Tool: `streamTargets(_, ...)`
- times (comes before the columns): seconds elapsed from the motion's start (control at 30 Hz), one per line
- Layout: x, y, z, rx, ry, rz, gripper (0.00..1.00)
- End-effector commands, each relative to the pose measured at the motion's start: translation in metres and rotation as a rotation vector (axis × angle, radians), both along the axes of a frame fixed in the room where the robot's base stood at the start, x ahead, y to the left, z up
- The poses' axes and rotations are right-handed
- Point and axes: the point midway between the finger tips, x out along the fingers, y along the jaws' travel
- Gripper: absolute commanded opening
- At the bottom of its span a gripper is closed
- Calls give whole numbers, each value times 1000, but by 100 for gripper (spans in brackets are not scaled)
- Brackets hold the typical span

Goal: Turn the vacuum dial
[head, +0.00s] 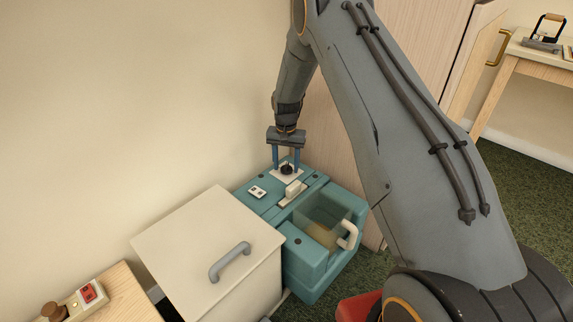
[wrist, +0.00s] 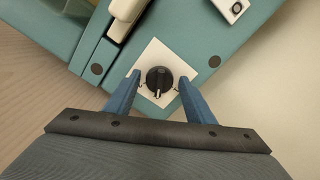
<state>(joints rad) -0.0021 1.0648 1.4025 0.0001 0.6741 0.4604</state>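The vacuum is a teal box-shaped machine (head: 262,205) against the wall in the head view. Its dial is a round black knob on a white square plate on the top face; it shows in the head view (head: 287,169) and in the wrist view (wrist: 159,80). My gripper (head: 287,160) points down over the dial. In the wrist view its two blue fingers (wrist: 160,84) are spread, one on each side of the knob, with gaps between fingers and knob. The knob's pale pointer mark faces the gripper's palm in the wrist view.
A cream cabinet (head: 195,262) with a grey handle stands left of the vacuum. On the vacuum are a cream lever (head: 293,190), a white switch plate (head: 257,192) and a clear bin (head: 325,220). A wood-panelled surface rises behind it. Green carpet lies to the right.

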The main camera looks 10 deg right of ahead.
Motion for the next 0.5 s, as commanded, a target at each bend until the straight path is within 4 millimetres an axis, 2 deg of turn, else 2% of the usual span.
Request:
streamTargets(0.33,0,0,1,0,0,0,54)
streamTargets(0.5,1,0,13,0,-2,0,54)
